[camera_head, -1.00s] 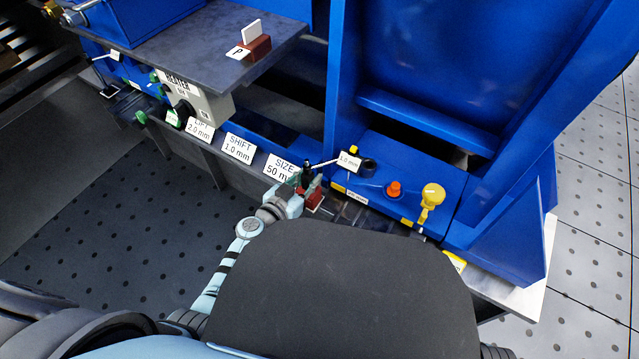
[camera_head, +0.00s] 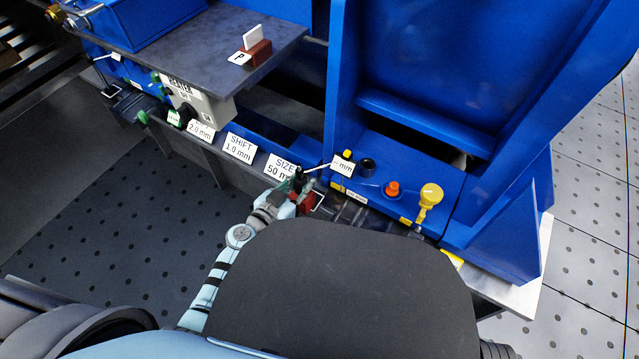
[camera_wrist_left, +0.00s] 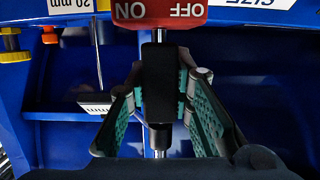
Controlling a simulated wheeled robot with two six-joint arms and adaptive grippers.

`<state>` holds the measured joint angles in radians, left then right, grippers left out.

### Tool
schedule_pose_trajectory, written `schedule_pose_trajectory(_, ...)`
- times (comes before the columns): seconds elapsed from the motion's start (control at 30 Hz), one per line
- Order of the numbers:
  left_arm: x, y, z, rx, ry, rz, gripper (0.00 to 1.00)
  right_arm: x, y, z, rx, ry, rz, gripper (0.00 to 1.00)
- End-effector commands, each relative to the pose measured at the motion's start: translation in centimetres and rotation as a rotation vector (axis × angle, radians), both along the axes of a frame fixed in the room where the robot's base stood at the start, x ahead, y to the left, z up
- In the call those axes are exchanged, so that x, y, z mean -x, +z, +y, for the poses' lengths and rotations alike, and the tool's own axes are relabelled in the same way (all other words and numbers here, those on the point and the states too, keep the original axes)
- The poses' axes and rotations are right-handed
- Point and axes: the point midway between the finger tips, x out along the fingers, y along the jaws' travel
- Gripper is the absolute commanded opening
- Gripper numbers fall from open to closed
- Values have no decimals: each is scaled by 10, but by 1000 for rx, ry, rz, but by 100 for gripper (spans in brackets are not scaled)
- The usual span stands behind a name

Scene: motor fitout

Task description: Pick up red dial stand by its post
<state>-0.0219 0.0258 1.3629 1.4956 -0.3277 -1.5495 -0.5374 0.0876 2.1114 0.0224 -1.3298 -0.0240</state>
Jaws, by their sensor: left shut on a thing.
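The red dial stand has a red base marked ON and OFF (camera_wrist_left: 158,12) at the top of the left wrist view. A metal post with a black block (camera_wrist_left: 158,75) runs down from it. My left gripper (camera_wrist_left: 163,95) has its green-padded fingers on both sides of this black part and is shut on it. In the head view the red base (camera_head: 309,201) shows just right of my left gripper (camera_head: 298,187), at the front edge of the blue machine. A thin arm with a white mm tag (camera_head: 342,166) reaches to the right. My right gripper is not in view.
Labels for SIZE (camera_head: 281,167) and SHIFT (camera_head: 239,148) line the ledge. An orange knob (camera_head: 392,188) and a yellow knob (camera_head: 431,194) stand to the right. A grey shelf (camera_head: 200,42) carries a small red block (camera_head: 258,52) with white tags. Dark perforated floor lies open at left.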

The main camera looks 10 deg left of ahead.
Motion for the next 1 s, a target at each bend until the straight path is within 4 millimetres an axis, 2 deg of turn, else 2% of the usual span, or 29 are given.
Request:
schedule_pose_trajectory(0.53, 38, 1, 14, -1, 0, -3, 0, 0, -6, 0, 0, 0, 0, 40)
schedule_pose_trajectory(0.73, 45, 2, 16, 1, 0, -4, 0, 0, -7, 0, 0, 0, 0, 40)
schedule_pose_trajectory(1.0, 59, 18, 21, 0, 0, -3, 0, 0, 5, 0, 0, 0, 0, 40)
